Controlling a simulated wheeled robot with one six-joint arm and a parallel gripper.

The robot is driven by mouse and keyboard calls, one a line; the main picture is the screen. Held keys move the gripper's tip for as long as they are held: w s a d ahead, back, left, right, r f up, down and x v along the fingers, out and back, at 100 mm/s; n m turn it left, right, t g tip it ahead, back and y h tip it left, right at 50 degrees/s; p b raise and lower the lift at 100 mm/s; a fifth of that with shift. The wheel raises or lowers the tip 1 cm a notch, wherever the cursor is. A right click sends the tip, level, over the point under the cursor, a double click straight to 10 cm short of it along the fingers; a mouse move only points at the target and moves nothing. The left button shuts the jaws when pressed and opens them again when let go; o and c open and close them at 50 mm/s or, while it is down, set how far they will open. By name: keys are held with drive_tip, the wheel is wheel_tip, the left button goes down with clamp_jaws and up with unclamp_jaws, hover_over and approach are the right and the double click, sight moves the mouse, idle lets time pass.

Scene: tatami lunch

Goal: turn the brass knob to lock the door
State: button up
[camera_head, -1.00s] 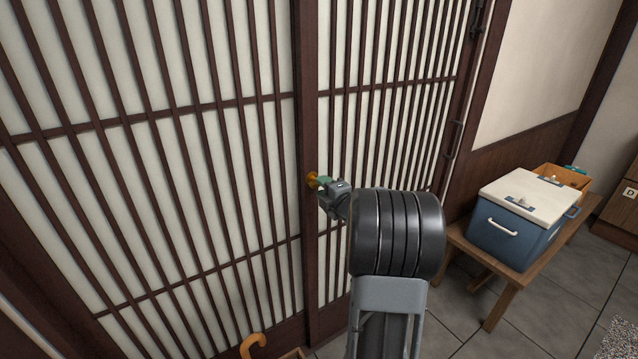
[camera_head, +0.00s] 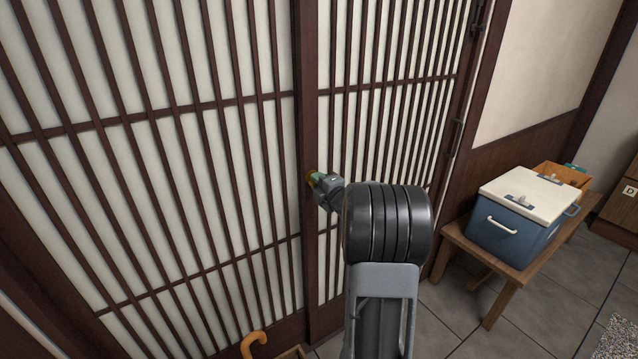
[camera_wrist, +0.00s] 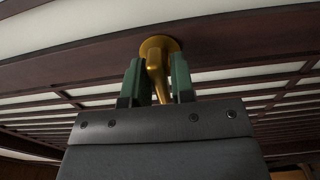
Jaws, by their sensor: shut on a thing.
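The brass knob (camera_wrist: 157,60) shows in the wrist view, set on a dark wooden stile of the slatted door. My gripper (camera_wrist: 158,80) has one green finger on each side of the knob and is shut on it. In the head view, my gripper (camera_head: 319,180) is at the door's dark middle stile, and only a small bit of the knob (camera_head: 310,177) shows behind it. The lattice door (camera_head: 215,150) has dark slats over pale panels and fills the left and middle of the head view.
A blue cooler with a white lid (camera_head: 516,222) stands on a wooden bench (camera_head: 497,287) at the right. An orange-brown box (camera_head: 562,177) is behind it. A curved orange handle (camera_head: 253,341) is low by the door. Grey floor tiles are open at the lower right.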

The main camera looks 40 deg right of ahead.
clamp_jaws()
drive_tip(key=m, duration=0.8)
drive_tip(key=shift+m, duration=0.3)
drive_tip(key=m+p, duration=0.2)
drive_tip(key=m, duration=0.3)
drive_tip(key=shift+m+p, duration=0.65)
drive_tip(key=shift+m, duration=1.45)
